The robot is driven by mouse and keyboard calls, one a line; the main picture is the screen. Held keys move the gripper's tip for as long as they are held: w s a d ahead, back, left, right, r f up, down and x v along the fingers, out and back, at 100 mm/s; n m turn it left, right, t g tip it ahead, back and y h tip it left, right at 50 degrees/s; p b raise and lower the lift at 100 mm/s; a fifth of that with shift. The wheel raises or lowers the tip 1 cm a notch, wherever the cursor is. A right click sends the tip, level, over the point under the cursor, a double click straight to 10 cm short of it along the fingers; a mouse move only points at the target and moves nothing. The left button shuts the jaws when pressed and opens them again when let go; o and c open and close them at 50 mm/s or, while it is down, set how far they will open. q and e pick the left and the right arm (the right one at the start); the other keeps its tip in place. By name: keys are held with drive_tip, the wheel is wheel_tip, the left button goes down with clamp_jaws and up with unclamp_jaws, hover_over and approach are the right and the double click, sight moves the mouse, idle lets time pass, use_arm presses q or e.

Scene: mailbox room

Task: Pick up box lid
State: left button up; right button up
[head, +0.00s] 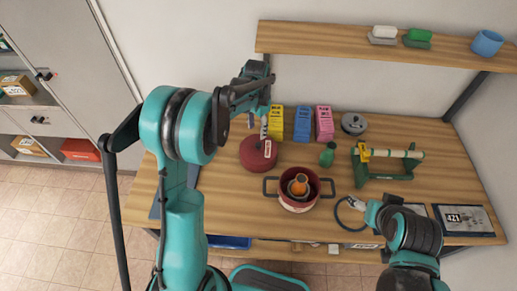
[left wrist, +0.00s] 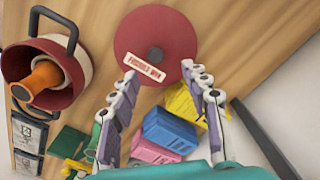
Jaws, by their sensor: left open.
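The lid is a round dark red disc (head: 258,154) with a dark knob and a white label, lying flat on the wooden table left of the red pot. It also shows at the top of the left wrist view (left wrist: 178,32). My left gripper (head: 264,131) is over the far side of the lid. In the left wrist view its two fingers (left wrist: 159,71) are spread apart, with the lid's labelled edge beyond and between the tips, and nothing is held. My right gripper (head: 356,203) is low at the table's front right; its jaws are too small to read.
The two-handled red pot (head: 299,206) holds an orange object (head: 298,186). Yellow (head: 275,121), blue (head: 302,124) and pink (head: 324,123) boxes stand behind the lid. A green stand (head: 385,173) is at right. A wooden shelf (head: 350,38) hangs above.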

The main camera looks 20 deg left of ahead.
sight(259, 144)
use_arm(q)
drive_tip(key=f, duration=0.2)
drive_tip(key=f+b, duration=0.1)
drive_tip(key=f, duration=0.5)
drive_tip(key=shift+s+d+f+b, duration=0.1)
drive_tip(key=shift+s+d+b, duration=0.1)
drive_tip(key=shift+d+b, duration=0.15)
clamp_jaws()
